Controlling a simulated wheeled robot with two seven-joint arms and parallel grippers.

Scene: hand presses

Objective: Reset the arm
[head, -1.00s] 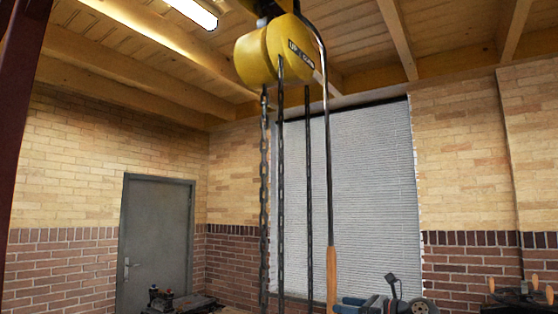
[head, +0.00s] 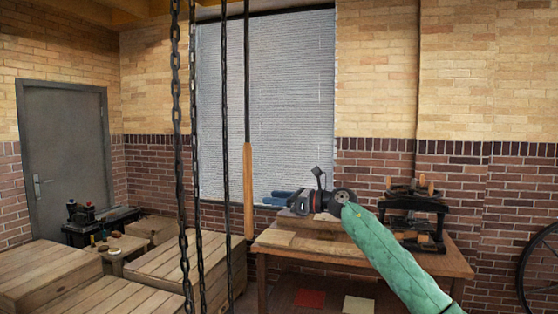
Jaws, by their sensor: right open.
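My right arm, in a green padded sleeve, comes in from the lower right of the head view. It ends in a dark wrist and my right gripper (head: 283,198), which has blue fingers pointing left. The gripper is open, and I see nothing between its fingers. In the picture it lies in front of the window's lower edge and the back of a wooden table (head: 440,262). I cannot tell its exact height above the table. My left gripper is not in view.
Hanging chains (head: 184,150) and a cable with a wooden handle (head: 249,190) hang left of the gripper. Wooden crates (head: 120,298) fill the lower left. A black hand press (head: 413,205) stands on the table's right side. A grey door (head: 68,140) is at left.

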